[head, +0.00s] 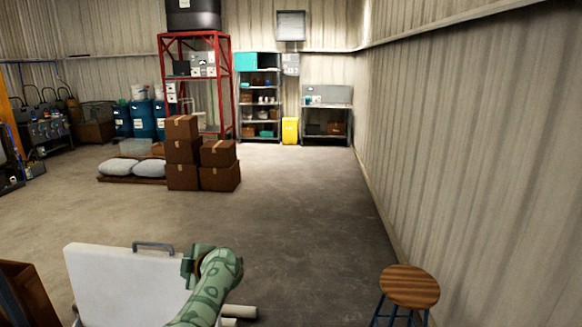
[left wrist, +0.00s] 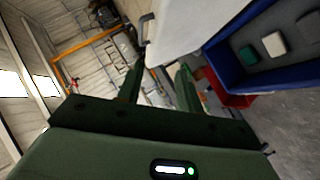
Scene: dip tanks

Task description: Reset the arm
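My left gripper (left wrist: 160,76) is open in the left wrist view, its two green fingers apart with nothing between them. In the head view a green arm, which looks like my left one (head: 217,278), rises from the bottom edge in front of a white panel (head: 115,285) with a dark handle (head: 153,245). The fingers are not clear there. The white panel also shows in the left wrist view (left wrist: 190,25), beyond the fingers. My right gripper is not in view.
A wooden stool (head: 409,287) stands at the lower right by the corrugated wall (head: 480,150). Stacked brown boxes (head: 182,150) stand farther back. The middle floor is clear. The left wrist view shows a blue bin (left wrist: 232,75) with small items and a red bin (left wrist: 237,101).

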